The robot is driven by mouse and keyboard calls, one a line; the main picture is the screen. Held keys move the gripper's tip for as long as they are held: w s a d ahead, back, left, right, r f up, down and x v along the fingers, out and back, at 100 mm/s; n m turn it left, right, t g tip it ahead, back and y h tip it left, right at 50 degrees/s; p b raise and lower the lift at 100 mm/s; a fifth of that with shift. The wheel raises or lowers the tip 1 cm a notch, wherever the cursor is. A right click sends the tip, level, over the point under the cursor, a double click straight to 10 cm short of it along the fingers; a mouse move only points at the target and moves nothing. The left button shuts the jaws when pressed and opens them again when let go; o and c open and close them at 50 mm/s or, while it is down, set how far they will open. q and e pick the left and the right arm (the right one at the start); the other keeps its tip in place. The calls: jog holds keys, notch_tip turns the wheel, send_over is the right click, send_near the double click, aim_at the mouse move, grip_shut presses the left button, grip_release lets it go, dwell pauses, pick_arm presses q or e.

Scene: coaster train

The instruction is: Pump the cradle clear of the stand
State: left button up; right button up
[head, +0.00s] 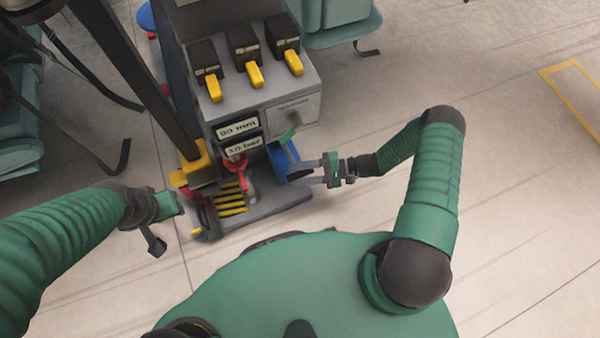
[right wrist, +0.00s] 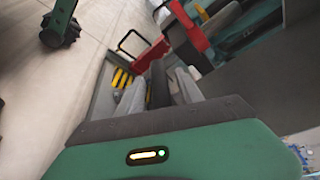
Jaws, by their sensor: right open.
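The grey stand (head: 262,105) fills the middle of the head view. Its displays (head: 238,130) seem to read 00 mm and 10 bar. Yellow-and-black stripes (head: 230,200) mark its low base, beside a red handle (head: 237,167). I cannot tell which part is the cradle. My right gripper (head: 308,172) is at the stand's right side, by a blue part with a black bar (head: 298,176). In the right wrist view, the open fingers (right wrist: 158,92) have a dark bar (right wrist: 158,82) between them; contact is unclear. My left gripper (head: 165,210) is left of the base, its jaw opening unclear.
Several yellow levers (head: 255,75) top the stand. A dark post with a yellow foot (head: 196,165) stands at its left. Green seats (head: 333,18) are behind and at far left.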

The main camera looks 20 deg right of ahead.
pick_arm(q)
jog(key=p+v, duration=0.3)
jog(key=shift+w+r, duration=0.15)
jog(key=shift+w, duration=0.2)
pick_arm(e)
jog(key=v, duration=1.7)
jog(key=shift+w+f, duration=0.1)
